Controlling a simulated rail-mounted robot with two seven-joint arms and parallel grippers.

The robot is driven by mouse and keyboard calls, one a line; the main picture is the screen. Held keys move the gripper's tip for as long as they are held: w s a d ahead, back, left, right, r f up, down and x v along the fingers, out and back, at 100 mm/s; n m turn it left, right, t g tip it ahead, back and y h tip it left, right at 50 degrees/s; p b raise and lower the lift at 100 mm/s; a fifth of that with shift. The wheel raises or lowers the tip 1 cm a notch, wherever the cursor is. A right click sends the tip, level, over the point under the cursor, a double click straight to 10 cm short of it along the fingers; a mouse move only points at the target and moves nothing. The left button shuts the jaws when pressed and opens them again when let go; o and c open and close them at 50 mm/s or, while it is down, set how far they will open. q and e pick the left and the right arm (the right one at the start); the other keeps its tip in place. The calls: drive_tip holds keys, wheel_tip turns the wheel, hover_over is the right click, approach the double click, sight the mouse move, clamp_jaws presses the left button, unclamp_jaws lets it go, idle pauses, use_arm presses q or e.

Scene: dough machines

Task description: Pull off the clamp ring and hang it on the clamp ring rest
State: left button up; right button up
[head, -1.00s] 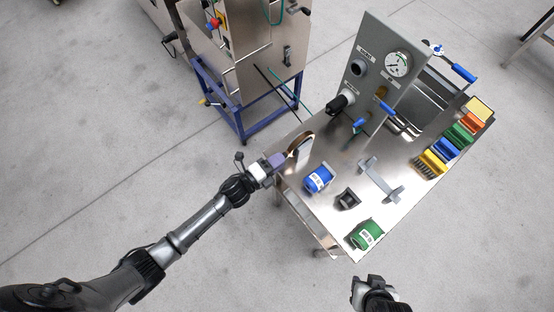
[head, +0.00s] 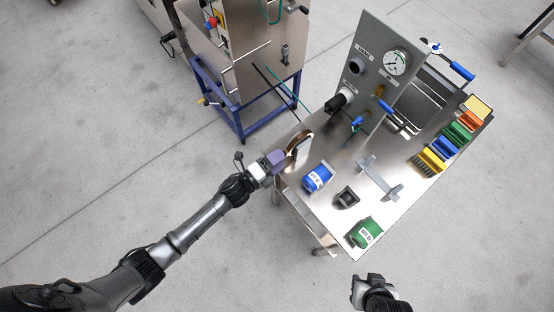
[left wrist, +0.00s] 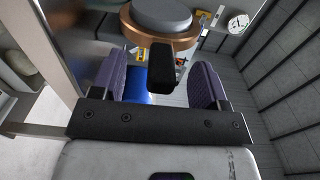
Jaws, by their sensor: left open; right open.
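The copper-coloured clamp ring (head: 310,135) is around a grey round piece on an upright stand (head: 301,156) at the table's left corner. In the left wrist view the clamp ring (left wrist: 160,38) encircles that grey disc, and its black handle block (left wrist: 166,70) points toward the wrist. My left gripper (head: 283,158) is beside the ring; in the left wrist view its purple fingers (left wrist: 162,85) are open, one on each side of the handle, with gaps. I cannot tell which part is the clamp ring rest. My right gripper (head: 366,290) is open and empty, off the table's front edge.
A blue part (head: 317,177), a black block (head: 347,198), a green part (head: 366,232) and a grey bracket (head: 380,180) stand on the steel table. Behind them rises a grey panel (head: 372,62) with a gauge and handles. Coloured blocks line the right edge.

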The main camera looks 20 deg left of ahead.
use_arm(q)
drive_tip(key=shift+s+a, duration=0.15)
drive_tip(key=shift+s, duration=0.05)
drive_tip(key=shift+s+a, duration=0.3)
drive_tip(key=shift+s, duration=0.1)
drive_tip(key=shift+s+a+p, duration=0.15)
drive_tip(key=shift+s+p, duration=0.15)
drive_tip(key=shift+s+a, duration=0.2)
drive_tip(key=shift+s, duration=0.1)
drive_tip(key=shift+s+a, duration=0.15)
drive_tip(key=shift+s, duration=0.05)
drive_tip(key=shift+s+a, duration=0.25)
drive_tip(key=shift+s, duration=0.1)
drive_tip(key=shift+s+a, duration=0.1)
drive_tip(key=shift+s, duration=0.1)
